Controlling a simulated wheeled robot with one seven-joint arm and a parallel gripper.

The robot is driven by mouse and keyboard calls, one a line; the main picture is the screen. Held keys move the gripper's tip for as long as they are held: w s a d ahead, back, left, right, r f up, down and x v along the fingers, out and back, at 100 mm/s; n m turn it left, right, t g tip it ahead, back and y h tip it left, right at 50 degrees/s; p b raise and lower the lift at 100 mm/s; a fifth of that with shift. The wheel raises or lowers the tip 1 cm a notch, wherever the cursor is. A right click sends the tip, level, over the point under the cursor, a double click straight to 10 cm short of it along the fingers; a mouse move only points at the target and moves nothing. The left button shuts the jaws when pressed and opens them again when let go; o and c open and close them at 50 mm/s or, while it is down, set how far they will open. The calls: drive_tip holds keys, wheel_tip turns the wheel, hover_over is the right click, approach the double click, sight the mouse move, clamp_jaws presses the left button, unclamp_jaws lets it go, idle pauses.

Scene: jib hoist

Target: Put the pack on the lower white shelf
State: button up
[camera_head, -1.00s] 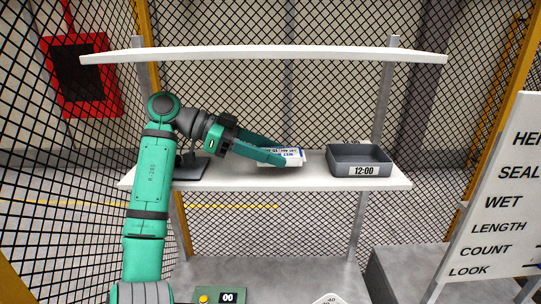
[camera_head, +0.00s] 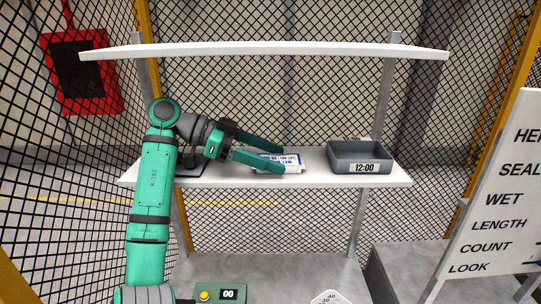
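The pack (camera_head: 292,158) is white with blue print and lies on the lower white shelf (camera_head: 315,177), left of the grey bin. My gripper (camera_head: 283,161) reaches in from the left at shelf height. Its two green fingers are spread apart, one behind and above the pack and one in front of it. The front finger hides part of the pack. I see no finger clamped on the pack.
A grey bin (camera_head: 362,168) labelled 12:00 stands on the right of the lower shelf. The upper white shelf (camera_head: 262,51) is empty above my arm. A dark object (camera_head: 190,170) is partly hidden behind my arm. A white sign board (camera_head: 497,200) stands at right.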

drive_tip(key=shift+r, duration=0.1)
drive_tip(key=shift+r, duration=0.3)
drive_tip(key=v, duration=1.1)
drive_tip(key=shift+r, duration=0.2)
drive_tip(key=shift+a+r, duration=0.15)
drive_tip(key=shift+a, duration=0.35)
